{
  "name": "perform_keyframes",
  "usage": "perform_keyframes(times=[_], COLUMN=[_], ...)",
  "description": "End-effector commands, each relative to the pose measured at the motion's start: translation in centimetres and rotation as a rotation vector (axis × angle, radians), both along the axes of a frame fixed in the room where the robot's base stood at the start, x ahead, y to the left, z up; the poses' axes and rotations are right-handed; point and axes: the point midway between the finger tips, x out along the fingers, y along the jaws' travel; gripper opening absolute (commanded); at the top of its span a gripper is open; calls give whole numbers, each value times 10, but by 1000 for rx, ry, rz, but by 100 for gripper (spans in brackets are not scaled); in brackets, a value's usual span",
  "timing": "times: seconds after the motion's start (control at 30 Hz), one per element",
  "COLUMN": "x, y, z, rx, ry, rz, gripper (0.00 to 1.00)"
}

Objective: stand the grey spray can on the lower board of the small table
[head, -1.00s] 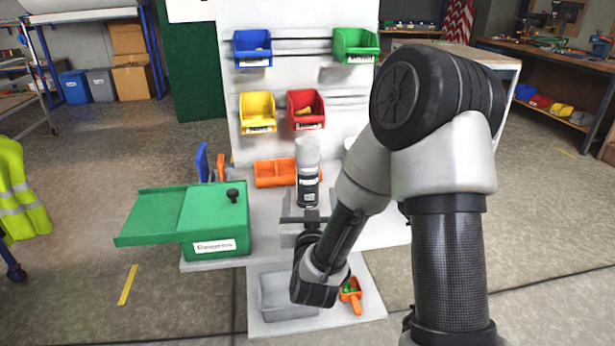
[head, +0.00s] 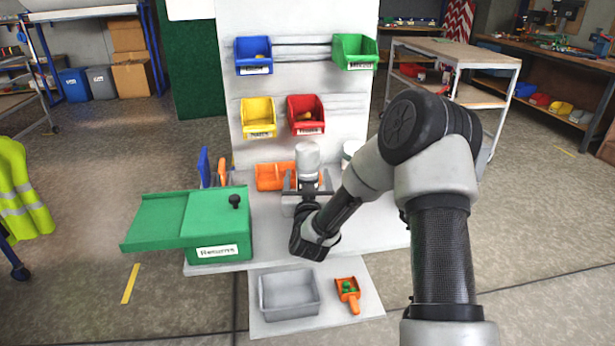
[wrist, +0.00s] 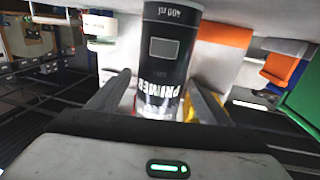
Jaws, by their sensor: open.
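The grey spray can (head: 307,160) stands upright on the white bench, in front of an orange bin. My gripper (head: 307,186) is open at the can, with a finger on either side of it. In the wrist view the can's dark, printed body (wrist: 168,62) is between the open fingers (wrist: 157,95); I cannot tell whether either finger touches it. A small table (head: 455,50) with a pale frame stands at the back right. Its lower board (head: 478,97) shows partly, with the rest behind my arm.
A green box (head: 217,222) stands left of the can, and a white tub (head: 350,150) right of it. Coloured bins hang on the panel behind. A grey tray (head: 289,297) and an orange scoop (head: 348,294) lie on a board in front. Red items (head: 412,70) occupy part of the small table.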

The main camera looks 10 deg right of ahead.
Motion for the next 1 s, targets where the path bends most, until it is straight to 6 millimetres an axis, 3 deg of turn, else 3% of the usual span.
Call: perform_keyframes(times=[0.17, 0.53, 0.77, 1.0], x=[0, 0, 0, 1], y=[0, 0, 0, 0], z=[0, 2, 6, 50], rx=[0, -1, -1, -2], ry=[-1, -5, -6, -11], rz=[0, 0, 0, 0], gripper=[71, 11, 11, 11])
